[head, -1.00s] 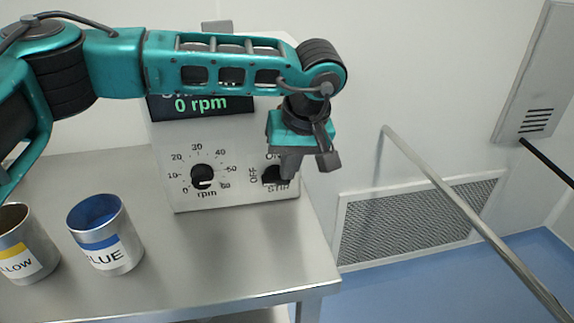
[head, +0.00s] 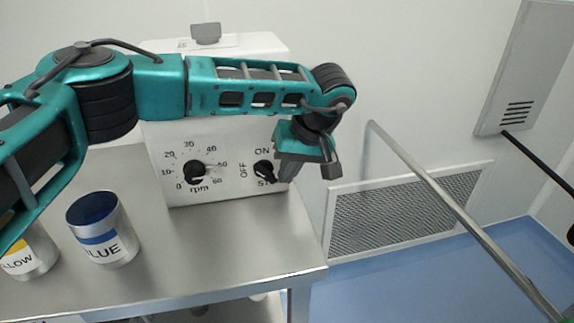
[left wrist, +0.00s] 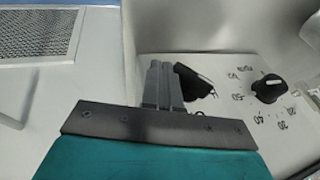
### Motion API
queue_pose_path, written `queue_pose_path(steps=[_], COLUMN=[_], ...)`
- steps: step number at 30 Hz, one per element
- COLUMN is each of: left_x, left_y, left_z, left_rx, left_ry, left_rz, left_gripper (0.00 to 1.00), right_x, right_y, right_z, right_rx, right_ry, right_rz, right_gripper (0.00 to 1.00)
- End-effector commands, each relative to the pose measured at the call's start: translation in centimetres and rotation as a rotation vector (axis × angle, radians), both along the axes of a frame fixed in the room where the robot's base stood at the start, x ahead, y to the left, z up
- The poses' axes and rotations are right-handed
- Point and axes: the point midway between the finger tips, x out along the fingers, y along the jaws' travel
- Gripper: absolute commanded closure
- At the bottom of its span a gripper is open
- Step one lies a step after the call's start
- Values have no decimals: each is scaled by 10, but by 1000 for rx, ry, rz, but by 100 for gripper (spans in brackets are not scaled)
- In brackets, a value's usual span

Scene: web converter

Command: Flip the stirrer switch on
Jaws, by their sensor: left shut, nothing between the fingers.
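The stirrer switch (head: 265,172) is a black knob at the lower right of the white control box (head: 215,190), with ON above, OFF to its left and a partly covered STIR label below. My left gripper (head: 284,176) is shut and empty, just right of the switch. In the left wrist view my shut fingers (left wrist: 160,80) point at the panel beside the black switch (left wrist: 191,82). They partly overlap it, and I cannot tell whether they touch. The switch's exact setting is unclear. My right gripper is not in view.
The rpm dial (head: 195,173) is left of the switch. A blue-labelled can (head: 103,240) and a yellow-labelled can (head: 32,255) stand on the steel table (head: 215,250). A metal rail (head: 450,205) slants across the right. My left arm covers the box's display.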

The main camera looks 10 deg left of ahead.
Motion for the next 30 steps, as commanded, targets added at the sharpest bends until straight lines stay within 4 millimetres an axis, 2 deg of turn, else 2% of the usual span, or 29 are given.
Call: queue_pose_path(steps=[6, 30], left_x=[1, 1], left_y=[-1, -1], left_z=[-9, -8], left_rx=[-1, -1], left_ry=[-2, -2], left_rz=[0, 0], left_gripper=[100, 100], right_x=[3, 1], right_y=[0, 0], right_z=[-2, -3], right_rx=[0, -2], right_ry=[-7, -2], right_rz=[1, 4], right_gripper=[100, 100])
